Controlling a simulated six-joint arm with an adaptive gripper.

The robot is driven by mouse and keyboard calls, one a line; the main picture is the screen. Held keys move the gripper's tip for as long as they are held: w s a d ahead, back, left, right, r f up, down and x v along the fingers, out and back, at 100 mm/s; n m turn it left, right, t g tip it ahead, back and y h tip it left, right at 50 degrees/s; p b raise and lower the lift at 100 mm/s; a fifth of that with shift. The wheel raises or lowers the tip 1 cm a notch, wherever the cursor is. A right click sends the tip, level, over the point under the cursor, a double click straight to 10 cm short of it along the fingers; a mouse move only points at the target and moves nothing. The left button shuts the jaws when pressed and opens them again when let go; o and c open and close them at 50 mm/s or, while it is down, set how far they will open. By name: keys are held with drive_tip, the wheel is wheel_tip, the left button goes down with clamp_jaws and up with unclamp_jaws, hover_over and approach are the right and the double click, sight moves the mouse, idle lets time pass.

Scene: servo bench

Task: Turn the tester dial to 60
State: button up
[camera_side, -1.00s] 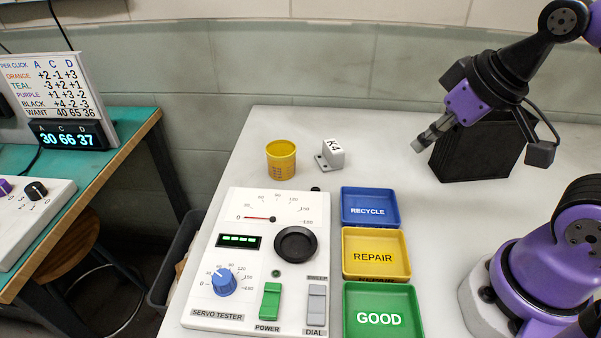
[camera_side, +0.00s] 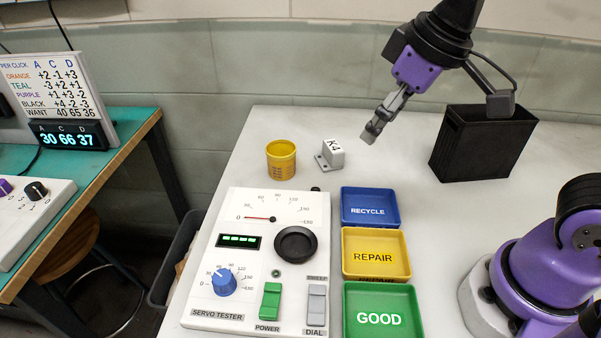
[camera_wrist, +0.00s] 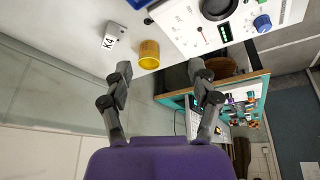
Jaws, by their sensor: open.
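The white servo tester (camera_side: 205,308) lies on the bench in the side view. Its blue dial (camera_side: 223,282) sits at the lower left of the panel, inside a printed scale; its pointer looks turned toward the upper left, near the 30 mark. The red needle (camera_side: 258,218) on the upper scale lies near 0. The green display (camera_side: 238,241) is lit, but its content is too small to read. In the wrist view the dial (camera_wrist: 262,23) is at the upper right. My gripper (camera_side: 371,132) is open and empty, in the air above the bench, right of the K4 block and away from the dial.
The K4 block (camera_side: 333,154) and a yellow cup (camera_side: 281,160) stand behind the tester. Blue (camera_side: 371,222), yellow (camera_side: 404,275) and green (camera_side: 416,328) trays line its right side. A black bin (camera_side: 473,150) stands at the back right. Bench between bin and trays is clear.

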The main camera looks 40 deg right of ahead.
drive_tip(key=w+a+f+n+g, duration=0.1)
drive_tip(key=w+a+n+g, duration=0.35)
drive_tip(key=a, duration=0.75)
drive_tip(key=n, duration=0.5)
hover_over(222, 276)
wheel_tip(222, 276, down, 7)
drive_tip(key=shift+h, duration=0.4)
wheel_tip(222, 276, down, 8)
drive_tip(key=shift+s+f, duration=0.1)
drive_tip(key=shift+f, duration=0.55)
drive_tip(key=shift+c, duration=0.4)
clamp_jaws()
